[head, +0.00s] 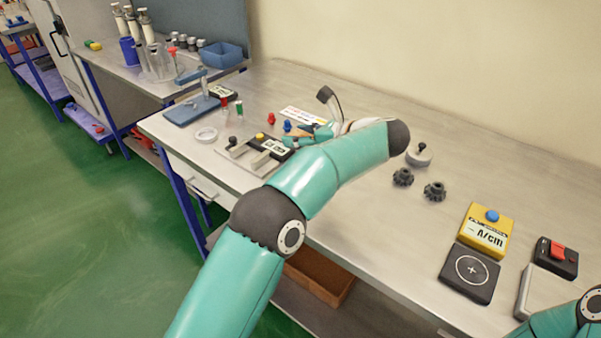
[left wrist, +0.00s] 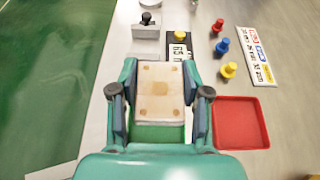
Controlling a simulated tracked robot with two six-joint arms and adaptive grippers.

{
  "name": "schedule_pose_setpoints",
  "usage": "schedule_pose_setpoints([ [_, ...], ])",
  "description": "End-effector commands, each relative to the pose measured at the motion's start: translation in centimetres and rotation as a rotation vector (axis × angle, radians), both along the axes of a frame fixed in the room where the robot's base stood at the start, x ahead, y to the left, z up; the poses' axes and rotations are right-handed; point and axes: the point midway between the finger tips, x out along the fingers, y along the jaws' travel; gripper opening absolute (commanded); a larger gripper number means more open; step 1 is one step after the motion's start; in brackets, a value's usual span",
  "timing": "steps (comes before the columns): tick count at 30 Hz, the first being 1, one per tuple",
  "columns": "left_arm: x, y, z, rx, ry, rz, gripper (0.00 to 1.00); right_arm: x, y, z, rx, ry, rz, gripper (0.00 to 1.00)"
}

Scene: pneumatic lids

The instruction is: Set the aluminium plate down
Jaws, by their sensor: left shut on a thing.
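My left gripper (left wrist: 160,98) is shut on a pale, squarish plate with several brownish spots, which I take to be the aluminium plate (left wrist: 160,92). The plate sits between the two teal fingers in the left wrist view. A green surface shows just below it, and I cannot tell whether the plate touches anything underneath. In the head view my left gripper (head: 312,137) is over the bench, beside the display block with a yellow button (head: 272,144). My own forearm hides much of this area, and I cannot make out the plate there. My right gripper is out of view.
A red tray (left wrist: 238,122) lies right of the gripper in the wrist view. Red, blue (left wrist: 222,46) and yellow knobs and a white label (left wrist: 254,56) are beyond it. A grey block with a black knob (left wrist: 147,28) stands ahead. The bench (head: 350,215) has bare room in front.

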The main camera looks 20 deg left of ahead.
Motion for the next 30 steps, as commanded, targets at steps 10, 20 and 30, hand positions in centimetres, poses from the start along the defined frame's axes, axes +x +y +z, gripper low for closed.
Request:
schedule_pose_setpoints([
  [10, 0.1, -0.1, -6.0, 0.0, 0.001, -0.001, 0.0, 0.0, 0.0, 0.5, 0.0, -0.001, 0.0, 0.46],
  [20, 0.1, -0.1, -9.6, 0.002, 0.002, -0.002, 0.0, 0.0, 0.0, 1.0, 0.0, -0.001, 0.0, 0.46],
  [30, 0.1, -0.1, -10.5, 0.001, -0.001, -0.003, 0.0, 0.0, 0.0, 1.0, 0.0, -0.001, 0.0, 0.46],
])
